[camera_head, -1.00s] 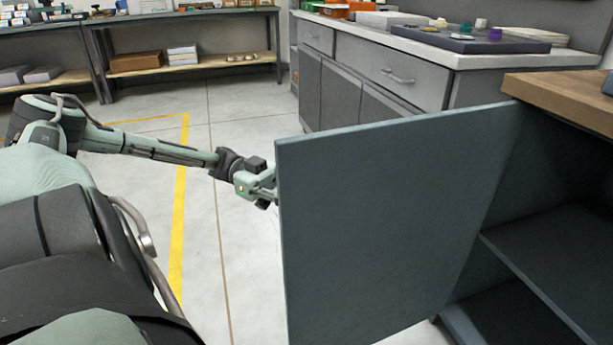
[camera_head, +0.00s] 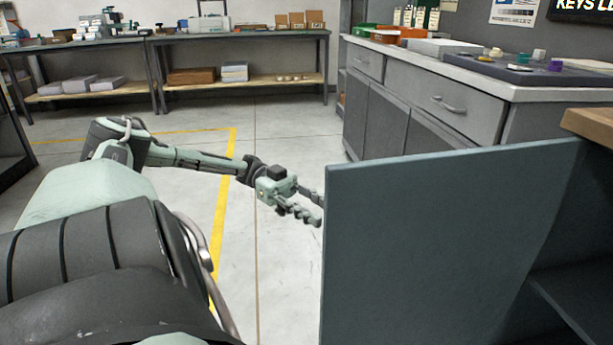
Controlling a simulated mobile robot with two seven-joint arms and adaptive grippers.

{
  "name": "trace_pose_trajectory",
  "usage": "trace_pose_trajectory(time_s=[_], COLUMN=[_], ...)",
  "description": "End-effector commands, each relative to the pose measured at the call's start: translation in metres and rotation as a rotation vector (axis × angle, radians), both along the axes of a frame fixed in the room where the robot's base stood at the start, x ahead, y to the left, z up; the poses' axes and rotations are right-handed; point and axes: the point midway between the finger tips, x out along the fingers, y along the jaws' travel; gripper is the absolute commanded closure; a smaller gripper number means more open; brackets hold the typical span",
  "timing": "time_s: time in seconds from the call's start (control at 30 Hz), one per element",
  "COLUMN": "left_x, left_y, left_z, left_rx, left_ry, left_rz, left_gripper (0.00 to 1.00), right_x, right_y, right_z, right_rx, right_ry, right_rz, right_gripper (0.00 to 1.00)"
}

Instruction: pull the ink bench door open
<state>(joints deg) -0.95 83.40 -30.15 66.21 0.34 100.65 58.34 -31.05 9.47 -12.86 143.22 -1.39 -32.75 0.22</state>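The ink bench door (camera_head: 440,255) is a flat blue-grey panel standing swung out from the bench, with its free edge toward the left. The dark inside of the bench (camera_head: 575,285) shows at the right, behind the door. My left gripper (camera_head: 318,208) is just left of the door's free edge, near its upper part. Its two fingers are spread with nothing seen between them. A narrow gap seems to lie between fingertips and door; contact is hard to judge. The door's handle is not visible. My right gripper is not in view.
The bench's wooden top (camera_head: 592,124) shows at the right edge. A grey drawer cabinet (camera_head: 425,100) stands behind the door, with a dark tray (camera_head: 530,72) on its counter. Shelving tables (camera_head: 240,40) line the back wall. The floor left of the door is clear.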

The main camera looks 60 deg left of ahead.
Motion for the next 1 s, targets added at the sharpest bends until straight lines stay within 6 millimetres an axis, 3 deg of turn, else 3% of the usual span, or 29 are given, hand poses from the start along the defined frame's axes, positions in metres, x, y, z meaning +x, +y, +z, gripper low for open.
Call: trace_pose_trajectory(time_s=[0.1, 0.3, 1.0], left_x=[-0.003, -0.007, -0.008], left_y=[0.022, 0.040, 0.042], left_z=[0.000, 0.001, 0.000], left_rx=[0.000, 0.000, 0.000], left_ry=[-0.003, -0.003, -0.001], left_rz=[0.005, 0.001, 0.000], left_gripper=[0.66, 0.66, 0.66], right_x=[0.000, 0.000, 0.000], right_y=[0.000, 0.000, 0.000], right_z=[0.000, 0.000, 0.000], right_rx=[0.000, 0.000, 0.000], right_ry=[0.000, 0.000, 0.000], right_rz=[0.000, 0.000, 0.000], right_gripper=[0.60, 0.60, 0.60])
